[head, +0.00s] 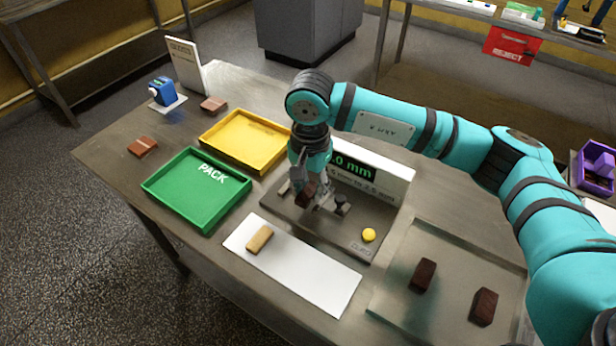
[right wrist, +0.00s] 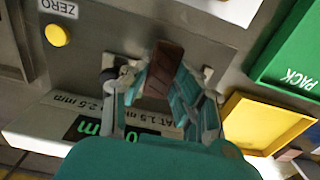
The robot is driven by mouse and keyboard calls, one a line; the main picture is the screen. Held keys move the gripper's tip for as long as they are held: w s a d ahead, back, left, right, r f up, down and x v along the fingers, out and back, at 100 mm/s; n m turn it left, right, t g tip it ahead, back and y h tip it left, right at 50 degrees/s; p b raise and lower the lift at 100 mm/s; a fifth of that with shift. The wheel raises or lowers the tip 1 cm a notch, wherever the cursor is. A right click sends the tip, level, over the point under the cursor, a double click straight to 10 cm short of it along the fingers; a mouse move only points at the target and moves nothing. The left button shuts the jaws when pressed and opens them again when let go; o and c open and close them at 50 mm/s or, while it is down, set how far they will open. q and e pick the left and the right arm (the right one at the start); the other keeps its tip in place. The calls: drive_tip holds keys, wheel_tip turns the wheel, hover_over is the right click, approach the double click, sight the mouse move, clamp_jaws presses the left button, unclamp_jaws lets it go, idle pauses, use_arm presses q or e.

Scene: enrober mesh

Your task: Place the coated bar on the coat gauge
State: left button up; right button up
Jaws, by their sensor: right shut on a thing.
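The coat gauge (head: 330,232) is a grey plate with a yellow ZERO button (head: 369,235) and a display board (head: 388,182) behind it. The board's green digits end in "0 mm"; my arm hides part of them. My right gripper (head: 318,197) points down over the gauge and is shut on a dark brown coated bar (head: 304,196). In the right wrist view the bar (right wrist: 163,70) sits tilted between the fingers, beside a dark round part of the gauge. I cannot tell whether the bar touches the gauge. My left gripper is out of view.
A green PACK tray (head: 180,205) and a yellow tray (head: 243,155) stand empty on the left. A white strip (head: 310,280) holds a tan bar (head: 260,238). Two reddish bars (head: 142,146) lie near the left edge.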

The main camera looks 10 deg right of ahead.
sight(308, 184)
drive_tip(key=w, duration=0.3)
drive_tip(key=shift+w+d+f+p, duration=0.1)
drive_tip(key=shift+d+p, duration=0.05)
drive_tip(key=shift+p, duration=0.15)
drive_tip(key=shift+w+d+f, duration=0.1)
drive_tip(key=shift+w+f, duration=0.1)
drive_tip(key=shift+w, duration=0.25)
wheel_tip(308, 184, down, 3)
drive_tip(key=shift+s+r+p, duration=0.1)
drive_tip(key=shift+p, duration=0.75)
drive_tip(key=shift+f, duration=0.4)
drive_tip(key=o, duration=0.4)
drive_tip(key=shift+b, duration=0.3)
drive_tip(key=shift+o, duration=1)
